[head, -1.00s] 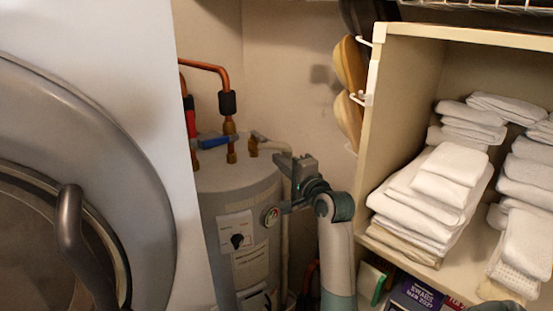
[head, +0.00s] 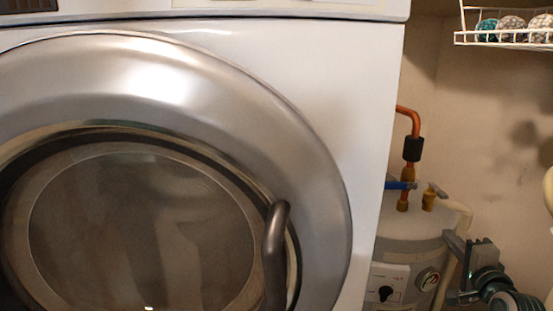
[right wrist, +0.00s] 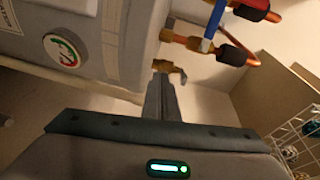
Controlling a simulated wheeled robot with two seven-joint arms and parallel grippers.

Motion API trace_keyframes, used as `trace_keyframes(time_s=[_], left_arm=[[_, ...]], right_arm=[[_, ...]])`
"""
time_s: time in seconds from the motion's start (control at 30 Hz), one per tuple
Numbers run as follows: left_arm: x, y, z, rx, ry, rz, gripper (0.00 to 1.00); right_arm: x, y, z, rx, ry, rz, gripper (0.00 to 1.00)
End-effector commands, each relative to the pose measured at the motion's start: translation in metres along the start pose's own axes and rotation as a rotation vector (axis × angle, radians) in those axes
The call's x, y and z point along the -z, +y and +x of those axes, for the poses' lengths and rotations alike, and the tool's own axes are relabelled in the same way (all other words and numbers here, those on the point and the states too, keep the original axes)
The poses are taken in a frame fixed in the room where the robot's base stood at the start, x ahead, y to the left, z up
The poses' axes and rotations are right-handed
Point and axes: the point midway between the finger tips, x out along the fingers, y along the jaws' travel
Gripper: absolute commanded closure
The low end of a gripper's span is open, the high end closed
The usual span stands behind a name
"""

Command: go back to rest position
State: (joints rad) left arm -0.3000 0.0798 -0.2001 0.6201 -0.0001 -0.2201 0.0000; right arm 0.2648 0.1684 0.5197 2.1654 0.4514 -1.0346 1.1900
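My right gripper (head: 472,262) is at the lower right of the head view, in front of the right side of the grey water heater (head: 412,250). In the right wrist view its fingers (right wrist: 163,98) are together, with nothing seen between them. The heater's round gauge (right wrist: 62,50) and its pipes show beyond the fingers there. I cannot tell how far the fingers are from the heater. My left gripper is not in view.
A white washer (head: 372,150) with a large round door (head: 325,190) and dark handle (head: 274,255) fills the left and middle. Copper pipe (head: 413,122) rises from the heater. A white wire rack (head: 500,38) holding balls is at the upper right.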

Motion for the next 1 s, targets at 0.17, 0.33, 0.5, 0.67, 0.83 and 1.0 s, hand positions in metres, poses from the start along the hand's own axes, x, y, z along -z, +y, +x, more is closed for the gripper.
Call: trace_keyframes(time_s=[0.17,0.33,0.5,0.67,0.83,1.0], left_arm=[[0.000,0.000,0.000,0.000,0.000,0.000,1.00],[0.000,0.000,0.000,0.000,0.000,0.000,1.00],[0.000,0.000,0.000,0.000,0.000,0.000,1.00],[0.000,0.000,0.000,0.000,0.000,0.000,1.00],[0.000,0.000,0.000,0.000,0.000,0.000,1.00],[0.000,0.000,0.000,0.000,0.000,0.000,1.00]], right_arm=[[-0.048,0.069,-0.021,-0.159,-0.084,-0.240,1.00],[-0.101,0.150,-0.065,-0.329,-0.223,-0.535,1.00],[-0.148,0.224,-0.128,-0.473,-0.407,-0.820,1.00],[-0.184,0.283,-0.201,-0.575,-0.614,-1.064,1.00],[-0.208,0.320,-0.268,-0.629,-0.804,-1.246,1.00],[-0.221,0.339,-0.314,-0.650,-0.941,-1.356,1.00]])
